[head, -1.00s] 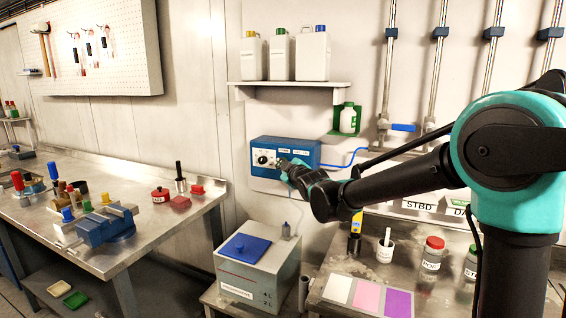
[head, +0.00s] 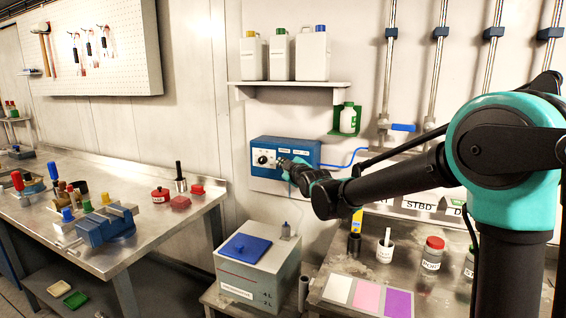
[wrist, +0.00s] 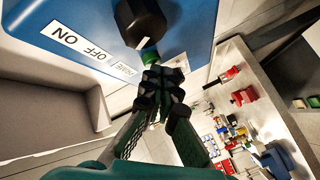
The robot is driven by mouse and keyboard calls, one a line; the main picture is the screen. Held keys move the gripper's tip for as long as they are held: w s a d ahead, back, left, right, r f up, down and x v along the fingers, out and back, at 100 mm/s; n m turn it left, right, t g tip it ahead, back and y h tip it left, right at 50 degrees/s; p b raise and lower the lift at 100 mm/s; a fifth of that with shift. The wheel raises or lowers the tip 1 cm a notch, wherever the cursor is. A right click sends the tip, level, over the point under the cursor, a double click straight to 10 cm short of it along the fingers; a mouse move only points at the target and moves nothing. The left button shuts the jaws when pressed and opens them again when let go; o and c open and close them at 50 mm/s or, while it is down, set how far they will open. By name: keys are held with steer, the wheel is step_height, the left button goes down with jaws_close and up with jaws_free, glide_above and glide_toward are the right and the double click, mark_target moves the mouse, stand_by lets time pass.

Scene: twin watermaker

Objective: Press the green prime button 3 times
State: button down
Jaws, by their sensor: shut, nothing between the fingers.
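The green prime button (wrist: 150,57) shows in the wrist view on the blue control box (wrist: 85,30), below a black knob (wrist: 140,22). A "PRIME" label (wrist: 127,69) is next to it. My gripper (wrist: 163,78) is shut and empty, its fingertips right at the button's lower edge; I cannot tell whether they touch it. In the head view the blue box (head: 308,152) is on the wall, and my gripper (head: 283,163) is in front of its face, hiding the button.
A white tank with a blue lid (head: 246,247) stands below the box. A shelf (head: 288,87) with jugs is above it. A green bottle holder (head: 347,120) and blue tube (head: 345,160) are to the right. A metal workbench (head: 150,225) holds a vise and tools at left.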

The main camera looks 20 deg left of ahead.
steer(key=shift+w, duration=0.25)
stand_by(0.5)
steer(key=shift+s, duration=0.9)
steer(key=shift+a, duration=0.1)
steer(key=shift+s+a, duration=0.15)
steer(key=shift+s, duration=2.3)
